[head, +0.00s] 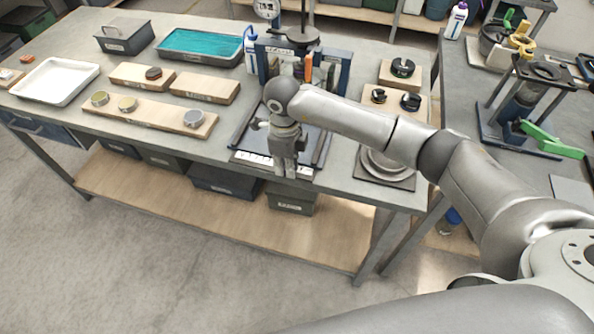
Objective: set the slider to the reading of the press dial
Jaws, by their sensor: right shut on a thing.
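The press (322,68) stands at the back of the bench, with a round white dial (267,8) at its upper left. The dial's reading is too small to make out, and the picture's top edge cuts it. A white scale strip (249,158) runs along the front of the dark plate before the press. My right gripper (285,172) points down at this strip, right of its middle, and is shut on the slider there. The fingers hide the slider, so its exact reading cannot be told. My left gripper is not in view.
On the left are a white tray (56,98), a teal-lined tray (200,30) and wooden boards with small discs (194,118). Right of my gripper, round metal plates (387,167) lie under my forearm. A green-handled device (517,108) stands on the right bench.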

